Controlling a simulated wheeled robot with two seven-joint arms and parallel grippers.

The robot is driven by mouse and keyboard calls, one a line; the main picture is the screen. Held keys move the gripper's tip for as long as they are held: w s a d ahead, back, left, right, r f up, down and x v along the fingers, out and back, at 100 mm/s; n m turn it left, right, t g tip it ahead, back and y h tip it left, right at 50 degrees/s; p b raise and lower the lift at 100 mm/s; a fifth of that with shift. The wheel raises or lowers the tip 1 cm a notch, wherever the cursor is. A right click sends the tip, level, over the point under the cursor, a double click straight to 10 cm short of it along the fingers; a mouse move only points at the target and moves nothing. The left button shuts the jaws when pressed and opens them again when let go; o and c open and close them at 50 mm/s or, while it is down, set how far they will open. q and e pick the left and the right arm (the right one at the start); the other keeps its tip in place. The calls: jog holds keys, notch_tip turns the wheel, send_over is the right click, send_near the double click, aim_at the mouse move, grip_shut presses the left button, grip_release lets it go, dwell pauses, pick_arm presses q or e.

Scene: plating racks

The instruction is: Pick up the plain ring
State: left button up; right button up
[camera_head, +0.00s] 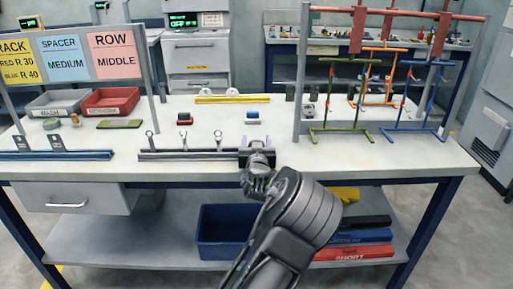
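My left gripper (257,143) reaches over the table's front edge at the right end of a steel rail (185,155). Its two pale purplish fingertips stand apart, and I see nothing clearly held between them. Small ring-topped pieces stand at the rail, one at its left (150,135) and one nearer the gripper (218,136). I cannot tell which piece is the plain ring. My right gripper is not in view.
A grey bin (58,113) and a red bin (110,113) stand at the back left under the sign board (85,30). A rack frame (298,90) with green, orange and blue hangers stands at the right. A blue bin (225,238) sits on the lower shelf.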

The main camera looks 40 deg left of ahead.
pick_arm(q)
jog(key=c, duration=1.1)
jog(key=shift+r, duration=0.15)
jog(key=shift+c, duration=0.2)
notch_tip(320, 180, up, 10)
jog(key=o, duration=0.9)
jog(key=c, duration=1)
